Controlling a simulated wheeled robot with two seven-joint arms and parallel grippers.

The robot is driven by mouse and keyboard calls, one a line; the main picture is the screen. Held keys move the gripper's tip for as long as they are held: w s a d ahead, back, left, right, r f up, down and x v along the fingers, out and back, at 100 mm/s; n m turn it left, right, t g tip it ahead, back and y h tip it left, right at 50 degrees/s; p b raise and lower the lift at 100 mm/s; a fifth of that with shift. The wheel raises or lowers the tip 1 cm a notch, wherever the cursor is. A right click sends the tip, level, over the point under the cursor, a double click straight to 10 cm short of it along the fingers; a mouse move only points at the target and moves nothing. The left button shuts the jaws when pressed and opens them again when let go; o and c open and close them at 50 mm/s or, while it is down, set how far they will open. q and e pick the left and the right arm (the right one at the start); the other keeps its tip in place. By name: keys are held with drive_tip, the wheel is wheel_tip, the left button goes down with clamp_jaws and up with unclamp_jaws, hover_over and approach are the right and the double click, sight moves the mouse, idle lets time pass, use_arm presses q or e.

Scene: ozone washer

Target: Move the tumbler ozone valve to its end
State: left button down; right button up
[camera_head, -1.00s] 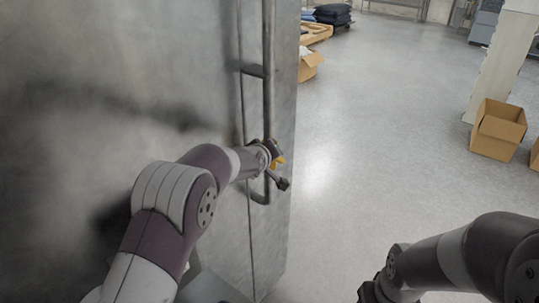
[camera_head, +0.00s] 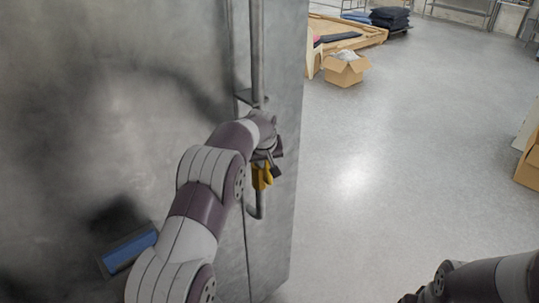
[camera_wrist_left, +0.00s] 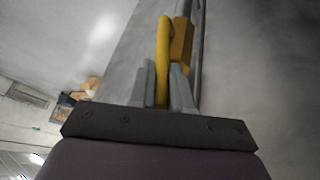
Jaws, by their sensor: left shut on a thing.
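The yellow valve handle (camera_head: 262,179) is by the edge of the large grey metal panel, beside the lower end of a long vertical bar. In the left wrist view the yellow handle (camera_wrist_left: 163,48) stands between the two grey fingers. My left gripper (camera_wrist_left: 164,72) is shut on it. In the head view my left gripper (camera_head: 268,158) reaches the handle from above and is partly hidden by my own wrist. The valve body is mostly hidden. My right arm shows only at the bottom right of the head view, and its gripper is out of view.
The grey metal panel (camera_head: 110,110) fills the left, with the vertical bar (camera_head: 257,50) along its edge. A blue inset (camera_head: 130,250) shows low on it. An open carton (camera_head: 346,69) and wooden pallets stand at the back.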

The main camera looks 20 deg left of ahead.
use_arm(q)
drive_tip(key=shift+s+d+f, duration=0.1)
drive_tip(key=shift+d+f, duration=0.1)
drive_tip(key=shift+f, duration=0.25)
use_arm(e)
drive_tip(key=shift+w+r, duration=0.1)
drive_tip(key=shift+w, duration=0.05)
use_arm(q)
drive_tip(key=shift+f+g, duration=0.15)
drive_tip(key=shift+g, duration=0.15)
drive_tip(key=c, duration=1.3)
unclamp_jaws()
drive_tip(key=shift+s, duration=0.1)
drive_tip(key=shift+c, duration=0.2)
drive_tip(key=shift+o, duration=1.2)
drive_tip(key=shift+d, duration=0.1)
drive_tip(key=shift+d+r, duration=0.15)
drive_tip(key=shift+r, duration=0.15)
drive_tip(key=b+v, duration=0.2)
drive_tip(key=v, duration=1)
drive_tip(key=shift+r, duration=0.25)
use_arm(e)
wheel_tip(320, 180, down, 2)
drive_tip(key=shift+d, duration=0.15)
